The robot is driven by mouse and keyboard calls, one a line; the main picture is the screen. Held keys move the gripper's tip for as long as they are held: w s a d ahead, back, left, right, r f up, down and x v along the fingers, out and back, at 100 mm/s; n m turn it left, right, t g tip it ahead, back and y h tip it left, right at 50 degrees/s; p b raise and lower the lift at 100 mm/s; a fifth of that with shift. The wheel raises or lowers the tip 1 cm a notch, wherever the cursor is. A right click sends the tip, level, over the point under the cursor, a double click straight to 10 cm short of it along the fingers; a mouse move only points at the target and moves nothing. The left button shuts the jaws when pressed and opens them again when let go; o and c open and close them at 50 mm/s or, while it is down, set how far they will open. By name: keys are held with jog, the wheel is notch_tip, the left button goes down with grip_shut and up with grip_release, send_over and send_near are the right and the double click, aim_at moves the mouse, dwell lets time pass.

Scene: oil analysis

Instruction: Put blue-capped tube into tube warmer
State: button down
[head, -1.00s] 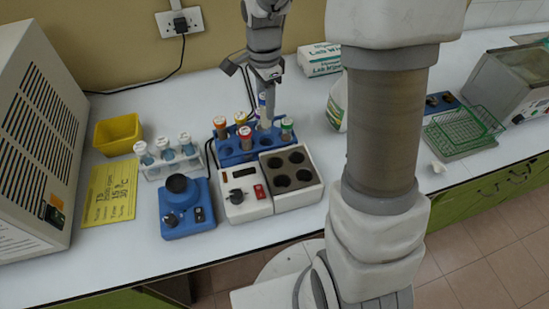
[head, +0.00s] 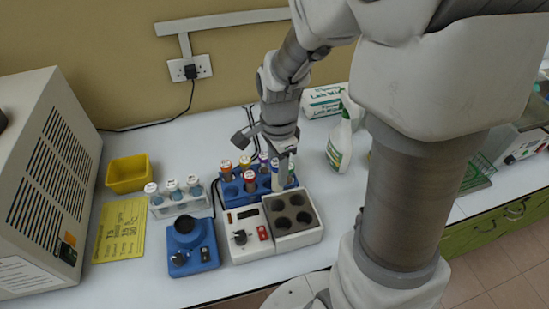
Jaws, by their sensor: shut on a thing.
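The blue-capped tube (head: 276,179) is upright at the right front of the blue rack (head: 233,199). My gripper (head: 284,158) is above the rack, shut on this tube near its cap. The tube's lower end is close to the back edge of the tube warmer; I cannot tell whether it is clear of the rack. The tube warmer (head: 270,243) is a white box with a dark block of several round wells at its right, and the wells look empty. A knob and a red switch are on its left part.
Left are a blue mixer (head: 190,250), a white rack with several tubes (head: 180,209) and a yellow bin (head: 127,174). A spray bottle (head: 340,140) stands at right.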

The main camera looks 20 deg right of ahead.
aim_at(277, 196)
jog(key=shift+f+b, duration=4.1)
jog(key=shift+f, duration=1.2)
jog(key=shift+c, duration=2)
grip_release()
